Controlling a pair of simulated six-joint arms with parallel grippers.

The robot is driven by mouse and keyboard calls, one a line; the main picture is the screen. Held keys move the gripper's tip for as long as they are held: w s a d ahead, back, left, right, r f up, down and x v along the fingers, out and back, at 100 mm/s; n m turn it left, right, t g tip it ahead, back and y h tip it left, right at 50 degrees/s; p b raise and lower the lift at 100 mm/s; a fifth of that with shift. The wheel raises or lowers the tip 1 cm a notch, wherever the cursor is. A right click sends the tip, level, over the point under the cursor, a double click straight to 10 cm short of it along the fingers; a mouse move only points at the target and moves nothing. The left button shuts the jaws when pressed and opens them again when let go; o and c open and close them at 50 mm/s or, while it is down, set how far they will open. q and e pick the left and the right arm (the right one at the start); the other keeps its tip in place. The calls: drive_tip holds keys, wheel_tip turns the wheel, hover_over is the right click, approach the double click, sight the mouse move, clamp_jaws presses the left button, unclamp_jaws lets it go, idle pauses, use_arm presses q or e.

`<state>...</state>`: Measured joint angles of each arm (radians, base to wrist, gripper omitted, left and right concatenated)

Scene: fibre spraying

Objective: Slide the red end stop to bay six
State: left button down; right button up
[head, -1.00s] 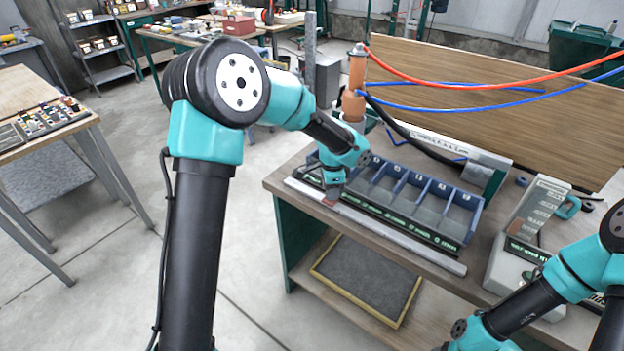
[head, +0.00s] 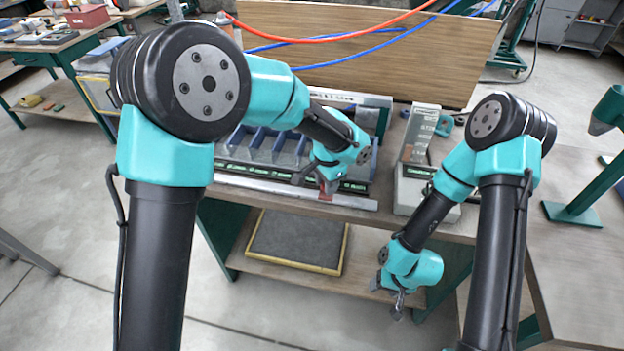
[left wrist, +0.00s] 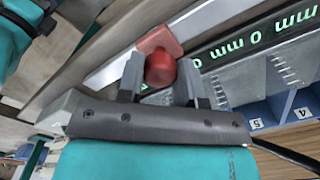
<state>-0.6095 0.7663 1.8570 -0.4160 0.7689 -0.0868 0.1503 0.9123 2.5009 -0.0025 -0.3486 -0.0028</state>
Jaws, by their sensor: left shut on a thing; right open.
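The red end stop (head: 326,196) sits on the pale metal rail (head: 255,186) along the front of the blue bay rack (head: 265,145), toward the rail's right end. My left gripper (head: 322,184) is shut on it; in the left wrist view (left wrist: 160,82) its fingers flank the stop's red knob (left wrist: 160,68). The left wrist view shows bay labels 5 (left wrist: 257,122) and 4 (left wrist: 303,112). A bay six label is not visible; my left arm hides part of the rack. My right gripper (head: 398,305) is open and empty, low in front of the bench.
A dark strip with green marks (left wrist: 250,40) runs beside the rail. A grey-beige device (head: 415,165) stands on the bench to the right of the rack. A yellow-edged grey mat (head: 297,242) lies on the lower shelf. Red and blue hoses cross behind.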

idle(0.3)
use_arm(q)
drive_tip(key=c, duration=0.8)
unclamp_jaws()
wheel_tip(320, 180, up, 17)
drive_tip(key=shift+r, duration=0.2)
